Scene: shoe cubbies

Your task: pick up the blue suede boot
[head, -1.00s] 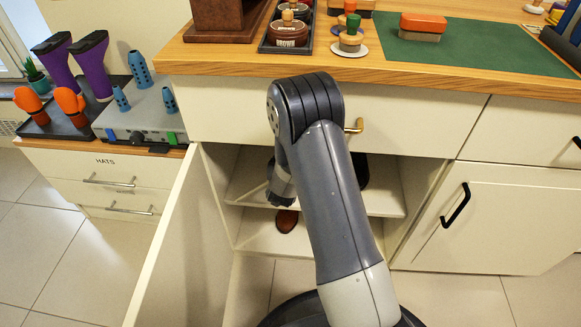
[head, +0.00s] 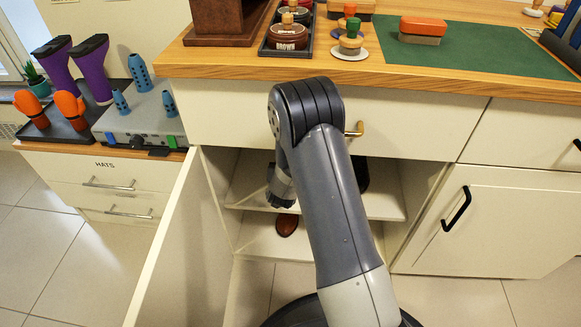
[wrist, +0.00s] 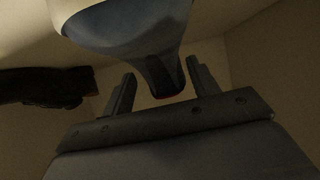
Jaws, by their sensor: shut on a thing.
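The blue suede boot (wrist: 130,27) shows in the wrist view as a blue-grey shape at the top, with a pale part at its upper left. Its narrow dark end lies between the two fingers of my gripper (wrist: 163,88), which is shut on it. In the head view my gripper is inside the open cubby, largely hidden behind my forearm, and the boot cannot be made out there.
A brown shoe (head: 287,224) sits on the lower level under the cubby shelf (head: 385,205). A dark shoe (wrist: 45,87) lies left in the wrist view. The open door (head: 180,240) stands left of my arm. The counter (head: 235,63) overhangs the cubby.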

